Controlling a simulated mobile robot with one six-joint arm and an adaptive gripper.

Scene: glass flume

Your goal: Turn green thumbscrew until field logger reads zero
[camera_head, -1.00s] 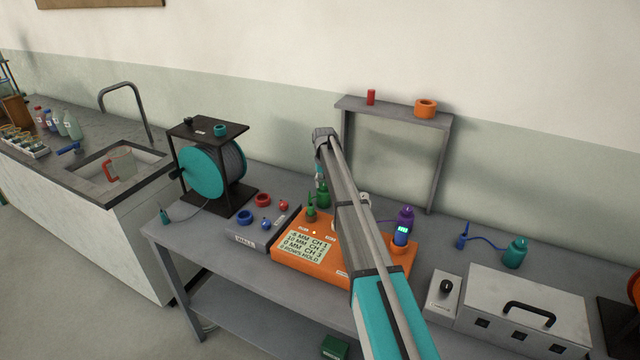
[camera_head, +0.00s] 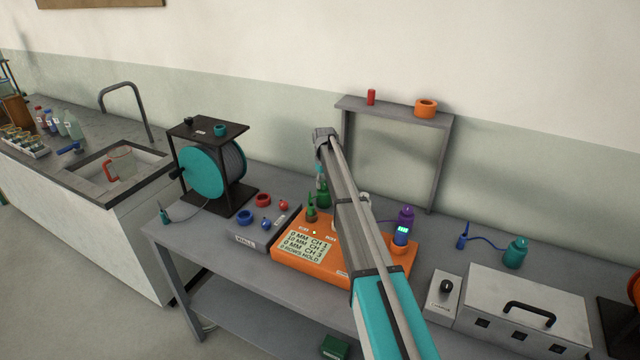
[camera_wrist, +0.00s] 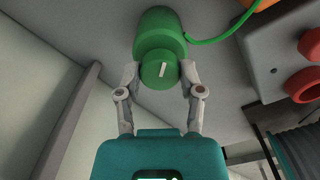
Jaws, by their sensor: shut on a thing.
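The green thumbscrew (camera_wrist: 154,84), a round cap with a white mark, sits on the end of a larger green body (camera_wrist: 158,28) in the wrist view. My gripper (camera_wrist: 159,72) is shut on the thumbscrew, one finger on each side. The mark is nearly upright, tilted slightly right. In the head view the green body (camera_head: 324,196) stands behind the orange field logger (camera_head: 345,272); my arm covers part of the logger. Its screen (camera_head: 307,246) appears to read 0 MM CH 1, 10 MM CH 2, 0 MM CH 3, 0 ROWS HOLD.
A grey box (camera_head: 526,305) and a teal bottle (camera_head: 515,253) stand to the right.

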